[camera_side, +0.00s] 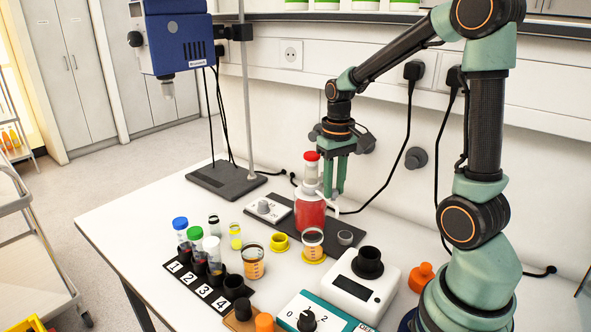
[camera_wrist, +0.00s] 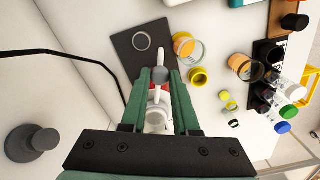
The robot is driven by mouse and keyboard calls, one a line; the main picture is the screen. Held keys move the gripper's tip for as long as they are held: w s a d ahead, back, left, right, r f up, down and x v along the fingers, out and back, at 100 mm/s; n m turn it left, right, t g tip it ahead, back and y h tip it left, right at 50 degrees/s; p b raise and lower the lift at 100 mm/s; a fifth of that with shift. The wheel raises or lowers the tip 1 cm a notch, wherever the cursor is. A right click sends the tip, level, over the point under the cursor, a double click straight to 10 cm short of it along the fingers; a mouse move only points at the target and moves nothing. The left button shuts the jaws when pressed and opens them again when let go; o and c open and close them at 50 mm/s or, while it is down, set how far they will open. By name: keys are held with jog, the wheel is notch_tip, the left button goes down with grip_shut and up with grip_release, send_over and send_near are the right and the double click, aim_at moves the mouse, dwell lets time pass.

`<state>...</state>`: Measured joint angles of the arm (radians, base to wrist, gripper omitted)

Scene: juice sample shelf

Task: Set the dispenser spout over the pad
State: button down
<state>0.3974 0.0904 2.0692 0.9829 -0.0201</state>
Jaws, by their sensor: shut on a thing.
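The dispenser (camera_side: 310,214) is a bottle of red liquid with a white collar and a red-capped top, upright on a dark mat (camera_side: 284,223). Its thin white spout (camera_side: 351,210) sticks out to the right, and shows in the wrist view (camera_wrist: 160,53). The small round grey pad (camera_side: 345,238) lies on the mat, right of the bottle. In the wrist view the pad (camera_wrist: 141,41) is left of the spout's tip, apart from it in the picture. My gripper (camera_wrist: 160,76) points down beside the dispenser's top, shut on the spout. Its fingers hide part of the dispenser.
Another jar (camera_side: 253,262), a yellow ring (camera_side: 279,243) and a numbered rack (camera_side: 222,285) with tubes are left. A white scale (camera_side: 362,290) stands in front right. The wall is behind.

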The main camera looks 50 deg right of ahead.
jog(key=shift+w+a+r+m, duration=0.1)
jog(key=shift+w+a+m, duration=0.45)
jog(key=shift+m, duration=0.4)
jog(key=shift+w+a+m, duration=0.4)
jog(key=shift+a+m, duration=0.25)
jog(key=shift+m, duration=0.25)
jog(key=shift+w+a+r+m, duration=0.1)
jog(key=shift+w+a+m, duration=0.45)
jog(key=shift+m, duration=0.4)
jog(key=c, duration=0.7)
grip_release()
jog(key=shift+s+f, duration=0.1)
jog(key=shift+f, duration=0.05)
jog(key=shift+o, duration=0.2)
notch_tip(320, 180, up, 12)
jog(key=shift+a, duration=0.1)
